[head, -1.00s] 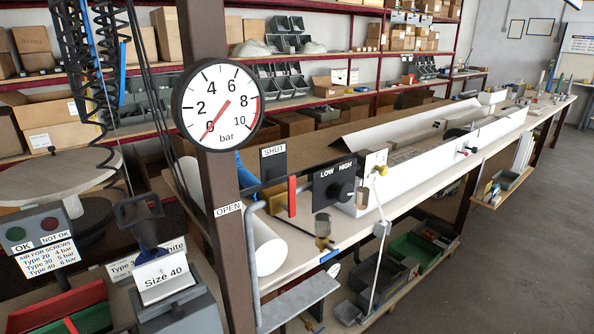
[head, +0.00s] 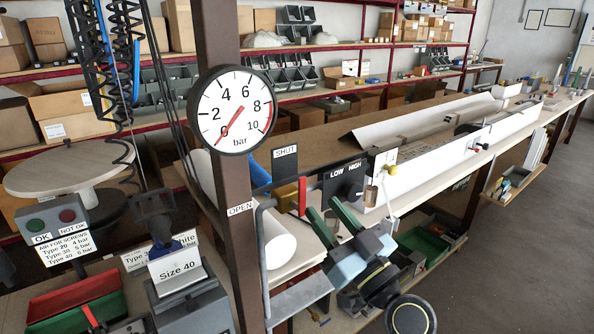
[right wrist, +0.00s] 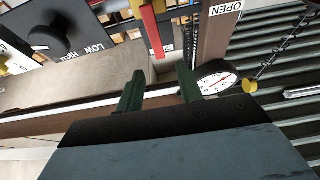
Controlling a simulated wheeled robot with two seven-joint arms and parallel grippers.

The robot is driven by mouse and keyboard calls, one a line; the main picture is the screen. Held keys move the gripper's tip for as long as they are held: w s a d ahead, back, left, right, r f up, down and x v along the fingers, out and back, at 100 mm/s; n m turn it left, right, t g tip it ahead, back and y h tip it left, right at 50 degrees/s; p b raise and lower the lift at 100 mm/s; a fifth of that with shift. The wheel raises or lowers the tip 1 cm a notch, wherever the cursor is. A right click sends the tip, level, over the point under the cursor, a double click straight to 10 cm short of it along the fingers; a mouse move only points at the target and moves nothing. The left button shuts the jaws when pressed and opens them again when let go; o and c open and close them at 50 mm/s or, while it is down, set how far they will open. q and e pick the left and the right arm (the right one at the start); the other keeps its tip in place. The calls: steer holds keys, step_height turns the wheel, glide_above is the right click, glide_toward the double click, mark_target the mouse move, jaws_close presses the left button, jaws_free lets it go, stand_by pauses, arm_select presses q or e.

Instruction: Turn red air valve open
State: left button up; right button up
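The red valve handle (head: 302,196) is a narrow upright bar on a grey pipe, beside the SHUT sign (head: 285,152). The OPEN sign (head: 240,209) is on the brown post to its left. The round pressure gauge (head: 233,110) has its red needle near 0. My right gripper (head: 322,209) is open and empty, its green fingers just right of and slightly below the handle. In the right wrist view the red handle (right wrist: 153,30) lies beyond the gap between the two fingers (right wrist: 160,78), apart from them. My left gripper is not in view.
A black LOW/HIGH knob panel (head: 345,180) stands just right of the handle. The brown post (head: 238,245) and grey pipe (head: 262,250) stand to the left. A white roll (head: 280,245) lies behind the pipe. Floor at the right is clear.

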mark_target(303, 184)
steer(key=p+x, duration=0.1)
steer(key=x, duration=0.9)
steer(key=shift+p, duration=0.4)
jaws_close()
